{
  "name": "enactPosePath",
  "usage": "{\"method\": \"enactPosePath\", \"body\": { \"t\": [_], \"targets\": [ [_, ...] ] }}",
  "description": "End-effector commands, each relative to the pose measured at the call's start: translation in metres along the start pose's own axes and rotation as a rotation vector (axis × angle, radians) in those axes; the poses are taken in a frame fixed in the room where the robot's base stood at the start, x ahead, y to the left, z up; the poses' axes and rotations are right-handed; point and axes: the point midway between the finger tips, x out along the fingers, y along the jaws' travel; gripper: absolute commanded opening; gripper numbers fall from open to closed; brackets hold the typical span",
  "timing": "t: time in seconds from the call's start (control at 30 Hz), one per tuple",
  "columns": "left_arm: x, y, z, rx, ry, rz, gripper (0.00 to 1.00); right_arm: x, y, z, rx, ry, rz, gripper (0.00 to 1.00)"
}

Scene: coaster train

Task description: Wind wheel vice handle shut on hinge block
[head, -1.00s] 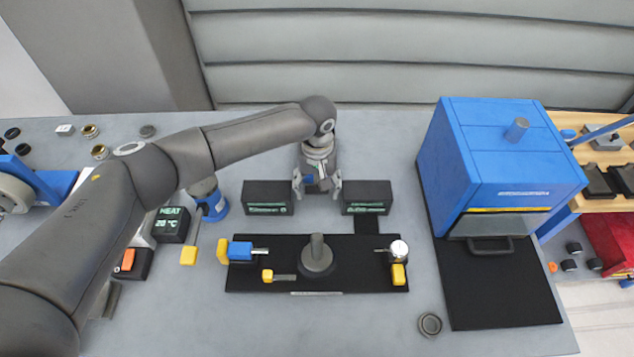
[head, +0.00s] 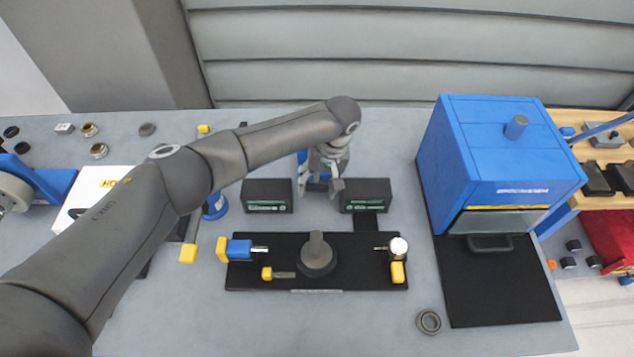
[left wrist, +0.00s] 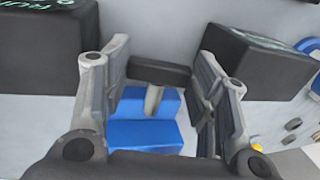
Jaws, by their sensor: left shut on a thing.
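My left gripper (head: 320,190) is over the back middle of the table, between two black display boxes. In the left wrist view, a black handle bar (left wrist: 160,72) spans between its fingers, and the gripper is shut on this handle. A pale metal screw (left wrist: 153,98) runs from the bar to the blue vice body (left wrist: 145,137). In the head view, my wrist hides most of the vice; a small blue part (head: 302,157) shows beside it. I cannot make out the hinge block or whether the vice jaws touch it. My right gripper is not in view.
Black boxes stand close on the left (head: 268,196) and right (head: 366,195) of the gripper. In front lies a black fixture board (head: 345,278) with a grey post (head: 317,254). A blue oven (head: 505,165) stands at right. Bare table lies before the board.

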Motion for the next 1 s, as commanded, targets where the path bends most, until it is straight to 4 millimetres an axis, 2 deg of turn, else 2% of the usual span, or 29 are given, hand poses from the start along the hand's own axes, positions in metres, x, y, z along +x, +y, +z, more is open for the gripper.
{"method": "enactPosePath", "body": {
  "t": [0.47, 0.5, 0.53, 1.0],
  "targets": [
    [-0.0012, 0.0014, -0.0001, -0.001, 0.002, -0.052, 0.30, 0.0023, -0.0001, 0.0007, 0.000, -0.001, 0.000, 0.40],
    [-0.0012, 0.0014, -0.0001, -0.001, 0.002, -0.052, 0.59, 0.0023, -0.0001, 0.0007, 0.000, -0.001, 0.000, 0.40],
    [-0.0012, 0.0014, -0.0001, -0.001, 0.002, -0.052, 0.62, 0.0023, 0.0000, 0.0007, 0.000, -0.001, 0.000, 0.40],
    [-0.0009, -0.0010, -0.0009, -0.001, 0.002, -0.016, 0.62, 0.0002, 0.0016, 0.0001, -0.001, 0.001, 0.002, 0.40]
  ]
}}
